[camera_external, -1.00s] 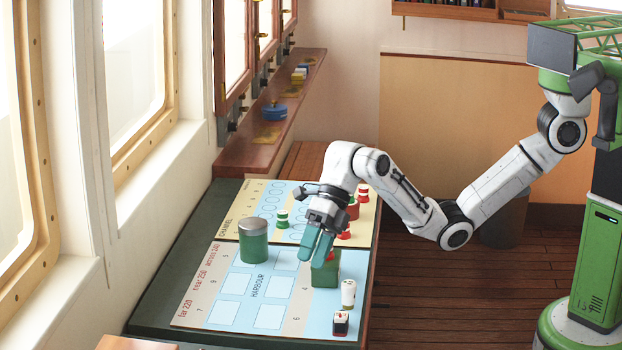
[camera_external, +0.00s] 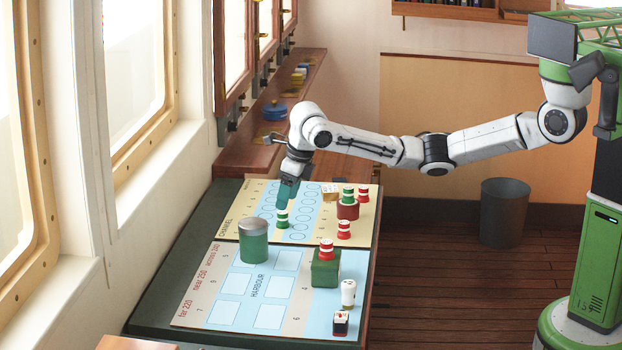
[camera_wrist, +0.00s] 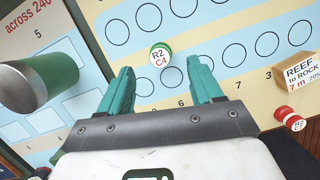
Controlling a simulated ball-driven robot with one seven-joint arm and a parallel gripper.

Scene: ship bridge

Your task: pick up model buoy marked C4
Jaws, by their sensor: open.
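The model buoy marked C4 (camera_wrist: 160,56) is a small green and white piece whose white top reads "R2 C4" in the wrist view. It stands on the channel chart, and in the external view the green buoy (camera_external: 282,218) is just below my fingertips. My gripper (camera_wrist: 161,80) is open, with its two teal fingers spread on either side of the view and the buoy ahead between them. My gripper also shows in the external view (camera_external: 287,200), pointing down above the buoy. Whether the fingers flank the buoy is hard to tell.
A green cylinder with a grey lid (camera_external: 253,240) stands near the buoy. A green block (camera_external: 325,272) carries a red and white buoy (camera_external: 326,250). A tan block reading "REEF to ROCK" (camera_wrist: 298,72) and a red buoy (camera_external: 344,229) stand to the right.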

